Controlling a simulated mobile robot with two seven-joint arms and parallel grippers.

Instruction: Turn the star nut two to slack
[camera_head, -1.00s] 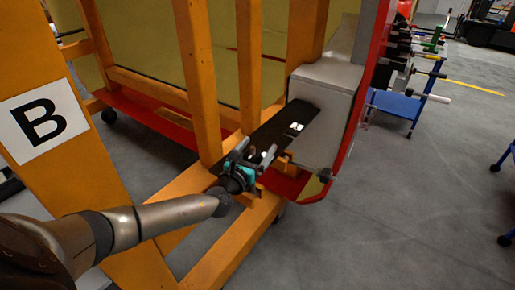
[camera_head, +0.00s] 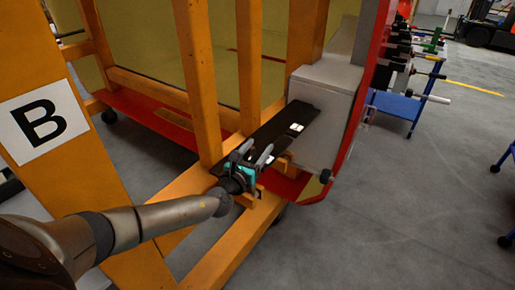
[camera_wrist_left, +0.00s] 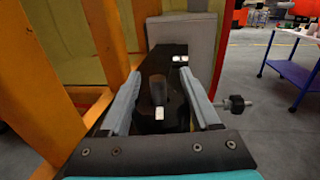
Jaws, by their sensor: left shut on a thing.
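My left gripper (camera_head: 252,155) reaches in from the left, low over the orange frame. In the left wrist view its two grey fingers (camera_wrist_left: 160,95) stand wide apart on either side of a long dark plate (camera_wrist_left: 163,62). The gripper is shut on this dark part; the exact contact is hard to see. A dark upright peg (camera_wrist_left: 158,90) with a white patch below it shows between the fingers. A black knob (camera_wrist_left: 237,103) on a threaded rod sits right of the fingers, apart from them; a black knob (camera_head: 325,176) also shows beside the grey box in the head view. I cannot tell which part is star nut two.
Orange posts (camera_head: 200,80) stand close left of the gripper. A grey box (camera_head: 325,115) stands just beyond, by a red edge. A blue tool cart (camera_head: 398,104) is at the back right. The grey floor at right is mostly clear.

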